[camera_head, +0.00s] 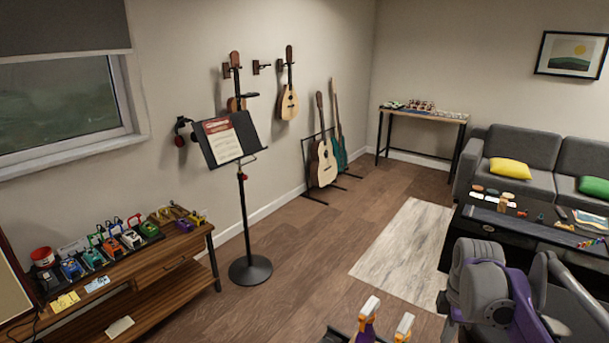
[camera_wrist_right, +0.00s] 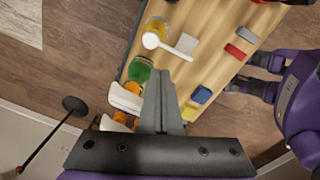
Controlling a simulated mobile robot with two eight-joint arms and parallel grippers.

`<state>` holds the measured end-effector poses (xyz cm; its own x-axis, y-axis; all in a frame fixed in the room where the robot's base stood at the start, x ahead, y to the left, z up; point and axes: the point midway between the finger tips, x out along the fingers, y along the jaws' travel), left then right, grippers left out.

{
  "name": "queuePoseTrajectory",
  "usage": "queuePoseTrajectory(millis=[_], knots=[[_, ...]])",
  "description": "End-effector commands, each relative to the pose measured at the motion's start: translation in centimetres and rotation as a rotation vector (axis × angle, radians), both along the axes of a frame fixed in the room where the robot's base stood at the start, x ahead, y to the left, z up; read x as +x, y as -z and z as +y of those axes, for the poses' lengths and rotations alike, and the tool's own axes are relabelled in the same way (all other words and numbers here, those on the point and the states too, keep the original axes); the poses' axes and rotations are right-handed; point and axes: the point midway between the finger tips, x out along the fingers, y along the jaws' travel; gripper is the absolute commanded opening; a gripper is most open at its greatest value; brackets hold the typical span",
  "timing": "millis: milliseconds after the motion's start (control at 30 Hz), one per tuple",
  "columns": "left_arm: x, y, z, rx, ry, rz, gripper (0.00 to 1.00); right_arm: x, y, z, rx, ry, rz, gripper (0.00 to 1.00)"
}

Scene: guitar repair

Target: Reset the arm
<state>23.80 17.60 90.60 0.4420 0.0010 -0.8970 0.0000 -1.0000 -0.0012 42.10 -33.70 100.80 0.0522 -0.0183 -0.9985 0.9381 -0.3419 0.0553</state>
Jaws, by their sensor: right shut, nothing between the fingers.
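My right gripper (camera_wrist_right: 160,115) shows in the right wrist view, its grey fingers pressed together with nothing between them. It points over the left edge of a wooden bench top (camera_wrist_right: 217,45), near a green jar (camera_wrist_right: 140,69). In the head view my grey and purple right arm (camera_head: 478,280) is folded at the lower right. The right gripper is hidden there. I do not make out my left gripper in either view.
Two white-and-orange things (camera_wrist_right: 126,96) stand beside the shut fingers. Blue, yellow and red blocks (camera_wrist_right: 203,95) lie on the bench. A music stand (camera_head: 243,210) stands left of centre. A side table (camera_head: 160,262) is at left, a low black table (camera_head: 540,225) at right.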

Motion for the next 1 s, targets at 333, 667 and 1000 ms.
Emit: queuePoseTrajectory(millis=[333,667,1000], knots=[[0.4,-1.4,0.0,0.0,0.0,-0.007,0.56,-9.8,2.5,10.9,0.091,0.661,-0.243,0.0],[0.6,-2.1,0.0,0.0,0.0,-0.011,0.56,-16.9,7.4,15.6,0.3,1.121,-0.366,0.0],[0.6,-2.2,0.0,0.0,0.0,-0.011,0.56,-17.7,8.1,16.0,0.335,1.186,-0.375,0.0]])
